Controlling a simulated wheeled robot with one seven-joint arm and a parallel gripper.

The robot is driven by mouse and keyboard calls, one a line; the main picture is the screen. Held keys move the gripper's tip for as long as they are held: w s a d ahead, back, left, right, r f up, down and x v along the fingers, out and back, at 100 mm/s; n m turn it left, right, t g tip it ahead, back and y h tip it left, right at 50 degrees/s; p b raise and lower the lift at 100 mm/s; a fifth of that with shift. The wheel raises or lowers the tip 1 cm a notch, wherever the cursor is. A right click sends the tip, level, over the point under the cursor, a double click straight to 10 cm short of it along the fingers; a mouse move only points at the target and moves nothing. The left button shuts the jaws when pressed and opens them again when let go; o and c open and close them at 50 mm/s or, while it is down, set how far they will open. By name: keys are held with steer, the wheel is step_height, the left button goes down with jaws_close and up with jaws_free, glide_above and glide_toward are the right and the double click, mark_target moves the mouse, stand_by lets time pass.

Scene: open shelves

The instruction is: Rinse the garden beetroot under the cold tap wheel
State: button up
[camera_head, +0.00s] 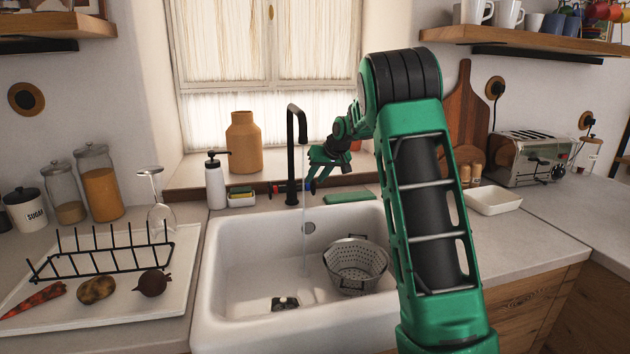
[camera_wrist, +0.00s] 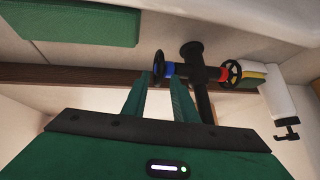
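The beetroot (camera_head: 152,283) is dark purple and round. It lies at the front right of the white draining tray (camera_head: 115,312), left of the sink. The black tap (camera_head: 292,150) stands behind the white sink (camera_head: 235,262), and a thin stream of water (camera_head: 305,235) falls from its spout. My gripper (camera_head: 314,178) is just right of the tap. In the wrist view, my gripper (camera_wrist: 159,80) is open, with its fingers apart and nothing held. The blue-marked cold wheel (camera_wrist: 158,64) shows just beyond and between the fingertips; I cannot tell whether they touch it. The red-marked wheel (camera_wrist: 234,72) is on the other side.
A grey colander (camera_head: 356,264) sits in the sink's right side. A carrot (camera_head: 34,299), a potato (camera_head: 97,290), a black rack (camera_head: 105,250) and an upturned glass (camera_head: 159,205) are on the tray. A soap dispenser (camera_head: 214,182) stands behind the sink, left of the tap.

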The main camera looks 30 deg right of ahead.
steer(key=v, duration=1)
steer(key=shift+r, duration=0.2)
steer(key=shift+s, duration=0.15)
